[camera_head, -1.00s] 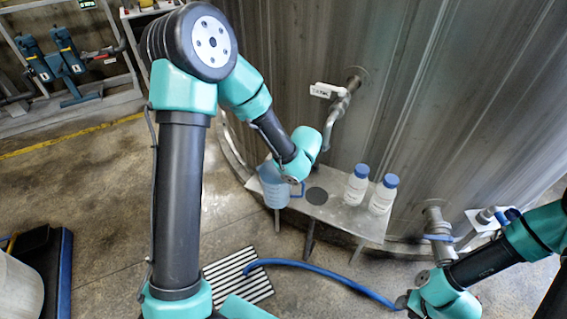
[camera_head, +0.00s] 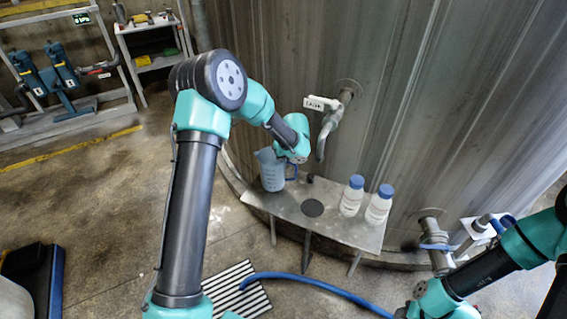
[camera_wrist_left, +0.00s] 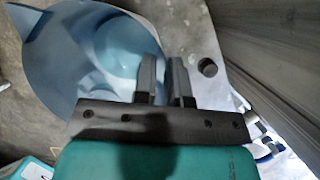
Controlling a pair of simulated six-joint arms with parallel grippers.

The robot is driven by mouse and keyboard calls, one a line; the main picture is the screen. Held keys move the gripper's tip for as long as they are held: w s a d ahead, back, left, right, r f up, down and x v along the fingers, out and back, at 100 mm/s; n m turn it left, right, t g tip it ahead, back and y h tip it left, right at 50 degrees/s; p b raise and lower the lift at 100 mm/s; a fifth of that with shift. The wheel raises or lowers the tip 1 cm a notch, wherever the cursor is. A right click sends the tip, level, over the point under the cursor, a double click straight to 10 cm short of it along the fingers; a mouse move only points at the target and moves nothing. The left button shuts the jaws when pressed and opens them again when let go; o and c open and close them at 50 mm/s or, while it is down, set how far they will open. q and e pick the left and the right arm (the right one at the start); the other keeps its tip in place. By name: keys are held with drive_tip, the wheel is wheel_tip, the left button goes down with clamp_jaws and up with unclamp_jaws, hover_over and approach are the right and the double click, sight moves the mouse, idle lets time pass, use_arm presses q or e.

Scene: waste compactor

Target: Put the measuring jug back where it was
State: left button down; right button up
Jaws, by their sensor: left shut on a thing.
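The translucent blue measuring jug (camera_head: 270,171) is upright at the left end of the metal shelf (camera_head: 345,231). I cannot tell whether its base touches the shelf. My left gripper (camera_head: 293,163) is shut on the jug's handle side, to the right of its body. In the left wrist view the jug (camera_wrist_left: 70,62) opens toward the camera at the left, and the gripper's dark fingers (camera_wrist_left: 166,76) are close together at its right side. My right arm's end (camera_head: 430,302) is low at the right; its fingers cannot be made out.
A dark round disc (camera_head: 312,208) lies mid-shelf, with a small black knob (camera_head: 310,178) behind it. Two white bottles with blue caps (camera_head: 351,197) (camera_head: 378,205) stand at the right. A tap (camera_head: 330,125) juts from the tank wall above. A blue hose (camera_head: 320,286) lies on the floor.

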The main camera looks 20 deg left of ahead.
use_arm(q)
drive_tip(key=shift+f, duration=1.85)
drive_tip(key=c, duration=1.2)
unclamp_jaws()
drive_tip(key=shift+o, duration=0.2)
drive_tip(key=v, duration=1.2)
